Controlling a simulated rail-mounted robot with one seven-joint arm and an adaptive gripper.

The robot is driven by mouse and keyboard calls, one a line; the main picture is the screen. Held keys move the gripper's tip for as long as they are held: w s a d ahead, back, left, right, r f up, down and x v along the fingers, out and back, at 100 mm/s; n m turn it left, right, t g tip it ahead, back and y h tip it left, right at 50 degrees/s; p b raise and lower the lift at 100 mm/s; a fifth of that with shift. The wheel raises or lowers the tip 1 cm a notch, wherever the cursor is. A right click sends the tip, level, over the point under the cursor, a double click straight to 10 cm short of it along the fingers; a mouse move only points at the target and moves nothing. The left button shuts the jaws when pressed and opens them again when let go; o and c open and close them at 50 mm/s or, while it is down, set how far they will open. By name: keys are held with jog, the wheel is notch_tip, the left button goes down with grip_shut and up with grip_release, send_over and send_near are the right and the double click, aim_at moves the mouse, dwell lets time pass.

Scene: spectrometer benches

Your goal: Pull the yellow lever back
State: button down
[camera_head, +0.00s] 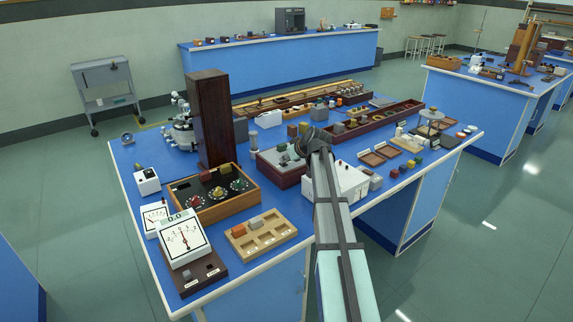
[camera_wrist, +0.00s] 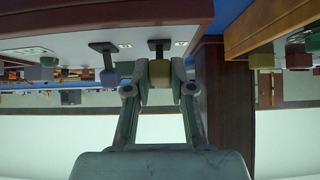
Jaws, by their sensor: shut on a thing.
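The yellow lever (camera_wrist: 160,76) shows in the wrist view as a yellow block on a dark stem, standing out from the pale panel of a dark red box. My gripper (camera_wrist: 160,80) has one finger on each side of the yellow block and is shut on it. A second lever with a grey-blue knob (camera_wrist: 110,76) is just left of my gripper in that view. In the head view my gripper (camera_head: 312,141) is at the dark red box (camera_head: 283,173) with the grey top. The yellow lever cannot be made out there; my gripper and arm hide part of the box.
A tall dark wood column (camera_head: 209,120) and a wooden box with dials (camera_head: 215,196) stand left of the lever box. A white box (camera_head: 349,182) is close on its right. A compartment tray (camera_head: 261,236) and a white meter (camera_head: 184,240) are in front.

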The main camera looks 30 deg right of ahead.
jog(key=shift+s, duration=0.1)
dwell(0.4)
jog(key=c, duration=1)
grip_release()
jog(key=shift+f, duration=0.1)
jog(key=v, duration=1.2)
jog(key=shift+s+f, duration=0.1)
jog(key=shift+s, duration=0.05)
